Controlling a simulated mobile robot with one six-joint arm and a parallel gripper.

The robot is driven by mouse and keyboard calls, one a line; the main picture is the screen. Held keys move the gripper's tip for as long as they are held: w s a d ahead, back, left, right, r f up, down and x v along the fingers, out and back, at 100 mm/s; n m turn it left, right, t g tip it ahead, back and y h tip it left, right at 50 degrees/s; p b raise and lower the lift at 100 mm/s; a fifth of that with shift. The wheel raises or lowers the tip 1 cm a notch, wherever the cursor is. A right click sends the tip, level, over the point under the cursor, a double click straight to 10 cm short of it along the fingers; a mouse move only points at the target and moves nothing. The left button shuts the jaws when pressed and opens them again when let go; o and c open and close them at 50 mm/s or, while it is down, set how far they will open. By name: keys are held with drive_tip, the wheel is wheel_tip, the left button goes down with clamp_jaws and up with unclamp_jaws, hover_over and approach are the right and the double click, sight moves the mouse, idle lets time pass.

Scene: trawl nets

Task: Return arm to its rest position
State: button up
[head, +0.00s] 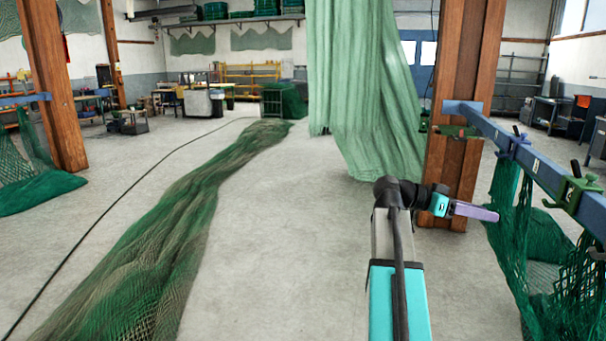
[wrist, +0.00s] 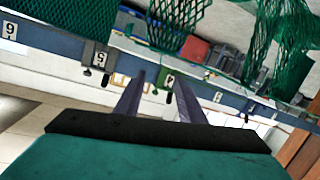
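My arm reaches out from the bottom of the head view, with a teal link and a dark wrist. My gripper (head: 492,214) points right, its lilac fingers level with the green net (head: 507,215) hanging from the blue rail (head: 535,160). Whether it touches the net cannot be told from the head view. In the wrist view, my gripper (wrist: 157,76) has its two fingers apart, with no object held between them. The blue rail, with clamps and number plates, crosses behind the fingers there, and nets (wrist: 83,14) show at the top.
A wooden post (head: 462,120) stands just behind my gripper. A pale green net curtain (head: 365,90) hangs left of it. A long net (head: 165,245) and a dark cable (head: 120,215) lie on the floor at left. The floor between net and arm is clear.

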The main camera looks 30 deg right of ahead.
drive_tip(key=w+a+f+n+t, duration=0.1)
drive_tip(key=w+a+f+n, duration=0.35)
drive_tip(key=f, duration=0.75)
drive_tip(key=w+a+f+n+t+y, duration=0.1)
drive_tip(key=w+a+f+t, duration=0.1)
drive_tip(key=w+a+f, duration=0.7)
drive_tip(key=w+a+f+n+t, duration=0.1)
drive_tip(key=w+a+f+n, duration=0.15)
drive_tip(key=f, duration=1.15)
drive_tip(key=s+a+f+n+y, duration=0.2)
drive_tip(key=s+a+f+n, duration=0.2)
drive_tip(key=a+f, duration=0.8)
drive_tip(key=s+a+f+n+y, duration=0.2)
drive_tip(key=s+a+f+n, duration=0.25)
drive_tip(key=a+f, duration=0.85)
drive_tip(key=s+a+f+n+y, duration=0.6)
drive_tip(key=s+a+f, duration=0.8)
drive_tip(key=a, duration=0.3)
drive_tip(key=shift+s+a+y, duration=0.2)
drive_tip(key=shift+s+y, duration=0.25)
drive_tip(key=shift+y, duration=0.35)
